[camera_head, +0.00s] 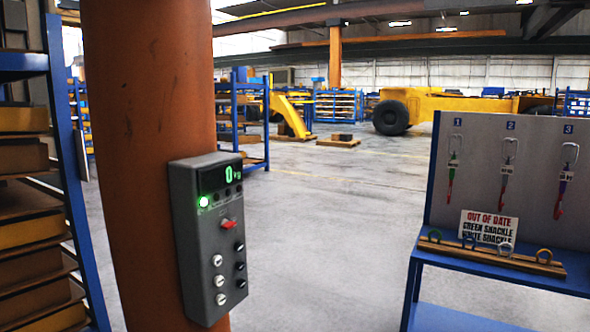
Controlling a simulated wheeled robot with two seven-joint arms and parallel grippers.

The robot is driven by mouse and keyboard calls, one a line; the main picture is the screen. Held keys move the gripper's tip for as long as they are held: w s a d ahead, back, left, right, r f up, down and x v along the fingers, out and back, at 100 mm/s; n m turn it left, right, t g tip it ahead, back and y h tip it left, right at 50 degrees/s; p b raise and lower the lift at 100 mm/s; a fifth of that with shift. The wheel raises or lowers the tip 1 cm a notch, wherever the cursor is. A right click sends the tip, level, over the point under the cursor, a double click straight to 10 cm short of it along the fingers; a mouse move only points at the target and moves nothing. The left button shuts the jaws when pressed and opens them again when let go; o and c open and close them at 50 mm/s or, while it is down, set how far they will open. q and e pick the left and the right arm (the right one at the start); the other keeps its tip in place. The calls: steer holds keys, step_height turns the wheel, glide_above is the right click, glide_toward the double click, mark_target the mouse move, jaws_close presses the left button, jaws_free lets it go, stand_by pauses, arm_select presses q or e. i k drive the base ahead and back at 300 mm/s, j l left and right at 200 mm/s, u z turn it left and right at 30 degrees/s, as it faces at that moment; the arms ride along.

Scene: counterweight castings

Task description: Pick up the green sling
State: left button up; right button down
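A blue-framed stand on the right holds a grey board (410,180) with three hanging slings under the numbers 1, 2 and 3. The sling under 1 (453,168) has a green upper part and a red lower end. The sling under 2 (508,165) looks grey-white with a red lower end. The sling under 3 (564,190) has a purple part and a red lower end. All three hang straight down, and their small tags are too small to read. Neither of my grippers is in view.
An orange column (150,80) with a grey control box (210,240) showing 0 stands left. The grey floor (330,230) between is clear.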

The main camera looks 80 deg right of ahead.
mark_target(452, 163)
steer(key=z, duration=3.45)
steer(key=i+z, duration=0.15)
steer(key=i, duration=1.35)
steer(key=i+u, duration=0.35)
steer(key=i, duration=0.3)
steer(key=i+l+u, duration=0.15)
steer(key=i+u, duration=0.2)
steer(key=i, duration=0.3)
steer(key=i+j+u, duration=0.1)
steer(key=i+u, duration=0.3)
steer(key=i, duration=0.25)
